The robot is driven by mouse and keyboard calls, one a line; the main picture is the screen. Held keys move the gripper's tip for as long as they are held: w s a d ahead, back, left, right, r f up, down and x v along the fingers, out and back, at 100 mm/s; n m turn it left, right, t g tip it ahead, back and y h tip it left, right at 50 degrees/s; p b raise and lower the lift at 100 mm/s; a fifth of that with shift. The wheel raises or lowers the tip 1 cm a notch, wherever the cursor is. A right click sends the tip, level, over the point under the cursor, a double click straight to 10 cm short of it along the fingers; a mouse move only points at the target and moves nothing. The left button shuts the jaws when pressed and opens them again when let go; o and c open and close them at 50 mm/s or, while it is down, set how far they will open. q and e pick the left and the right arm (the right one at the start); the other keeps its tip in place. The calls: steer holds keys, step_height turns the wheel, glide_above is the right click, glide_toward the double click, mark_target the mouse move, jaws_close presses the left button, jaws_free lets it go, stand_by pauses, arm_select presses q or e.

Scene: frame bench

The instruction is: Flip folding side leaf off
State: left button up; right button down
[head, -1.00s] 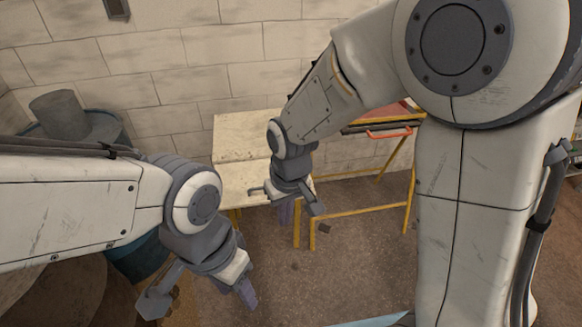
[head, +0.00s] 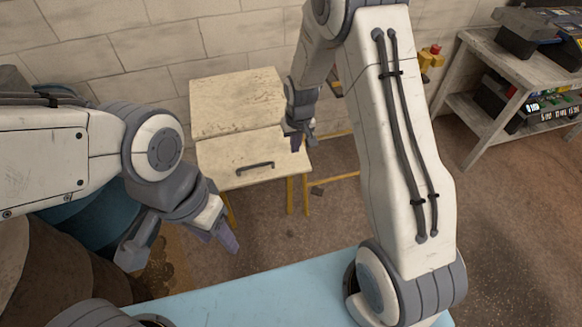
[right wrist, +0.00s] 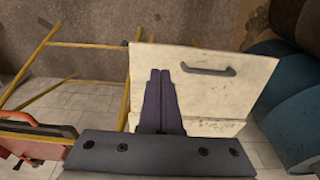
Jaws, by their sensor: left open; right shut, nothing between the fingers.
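The folding side leaf (head: 225,160) is a worn cream panel with a dark bar handle (head: 255,166). It lies along the near side of a second cream panel (head: 235,100), above yellow legs. My right gripper (head: 297,143) is shut and empty at the leaf's right edge, apart from the handle. In the right wrist view its closed fingers (right wrist: 160,80) overlap the leaf (right wrist: 220,100), left of the handle (right wrist: 208,69); I cannot tell whether they touch it. My left gripper (head: 228,240) is open and empty, in front of the leaf and lower in the picture.
A yellow frame (head: 335,178) stands right of the leaf, partly behind my right arm. A grey shelf bench (head: 520,68) with tools stands at the right. Blue drums (head: 90,225) crowd the left. A brick wall closes the back. Brown floor is open between the frame and shelf.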

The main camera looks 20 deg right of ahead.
mark_target(292, 173)
arm_select(q)
step_height(292, 173, up, 4)
steer(key=p, duration=0.3)
steer(key=shift+d+f+p, duration=0.1)
steer(key=shift+f+p, duration=0.1)
steer(key=shift+p, duration=0.1)
arm_select(e)
steer(key=f, duration=0.4)
steer(key=w+f, duration=0.1)
steer(key=f, duration=0.4)
steer(key=w+f, duration=0.1)
steer(key=f, duration=0.3)
steer(key=shift+w+f, duration=0.1)
steer(key=shift+f, duration=0.25)
